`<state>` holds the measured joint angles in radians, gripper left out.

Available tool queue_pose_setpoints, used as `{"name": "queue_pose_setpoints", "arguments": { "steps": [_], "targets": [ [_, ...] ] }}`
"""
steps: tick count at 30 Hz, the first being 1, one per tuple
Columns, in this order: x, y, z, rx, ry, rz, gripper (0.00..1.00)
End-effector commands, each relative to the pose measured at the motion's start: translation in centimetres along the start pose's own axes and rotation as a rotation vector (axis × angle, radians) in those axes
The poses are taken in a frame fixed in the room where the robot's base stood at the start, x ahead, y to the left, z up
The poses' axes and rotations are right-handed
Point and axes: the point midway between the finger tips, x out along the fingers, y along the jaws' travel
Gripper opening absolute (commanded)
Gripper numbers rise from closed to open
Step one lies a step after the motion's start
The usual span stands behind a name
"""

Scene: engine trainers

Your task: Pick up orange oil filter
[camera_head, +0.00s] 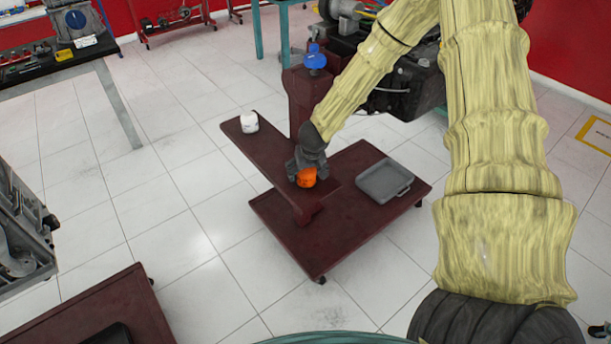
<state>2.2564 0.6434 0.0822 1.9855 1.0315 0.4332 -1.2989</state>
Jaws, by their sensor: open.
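The orange oil filter (306,178) stands on the near end of a narrow dark-red shelf (265,150) of an engine stand. My gripper (306,170) is directly over the filter, pointing down, with its dark fingers around the filter's upper part. The fingers are open. The top of the filter is hidden by my gripper, and I cannot tell whether the fingers touch it.
A white filter (249,122) stands at the shelf's far left end. A blue object (315,58) tops the stand's post (305,95). A grey tray (384,181) lies on the lower dark-red base (345,225). The engine (405,90) is behind my arm. Open tiled floor lies left.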

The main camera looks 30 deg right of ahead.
Motion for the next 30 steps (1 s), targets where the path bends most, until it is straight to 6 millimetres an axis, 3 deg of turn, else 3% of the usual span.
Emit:
{"name": "queue_pose_setpoints", "arguments": {
  "steps": [10,19,30],
  "targets": [
    [0.33,0.02,0.02,0.001,0.0,0.0,0.82],
    [0.32,0.02,0.03,0.001,0.0,0.0,0.28],
    [-0.06,-0.01,-0.18,-0.001,0.001,0.001,0.27]
  ]
}}
